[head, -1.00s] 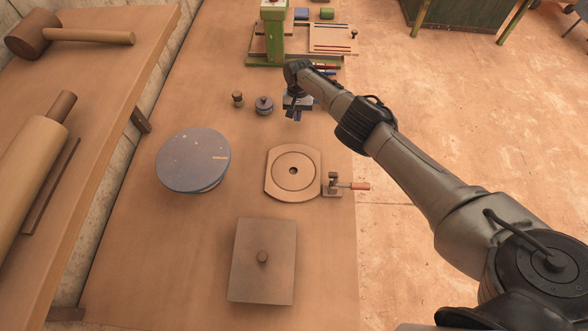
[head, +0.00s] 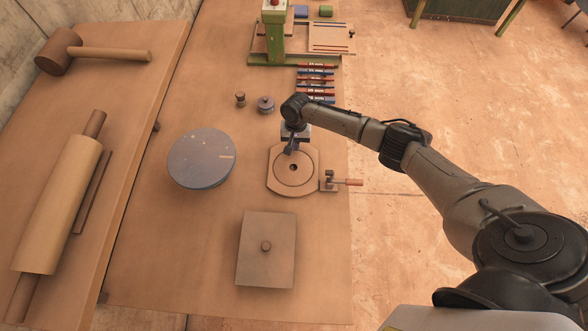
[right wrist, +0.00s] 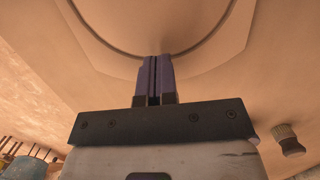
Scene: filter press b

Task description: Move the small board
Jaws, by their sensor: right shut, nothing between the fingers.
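A small board (head: 278,181) with rounded ends lies on the table, with a ringed disc (head: 293,176) and a dark centre hole on it. A crank clamp (head: 330,181) with an orange handle sits at its right edge. My right gripper (head: 290,148) is over the board's far edge, shut and empty. In the right wrist view the closed blue fingers (right wrist: 154,72) point at the board's pale face (right wrist: 228,55) and its curved groove; whether they touch it I cannot tell. My left gripper is not in view.
A flat square board (head: 252,270) with a knob lies nearer. A blue-grey round turntable (head: 200,155) stands to the left. Two small knobbed pieces (head: 265,104) and a green press (head: 275,35) are farther back. A side bench (head: 120,95) holds a mallet and roller.

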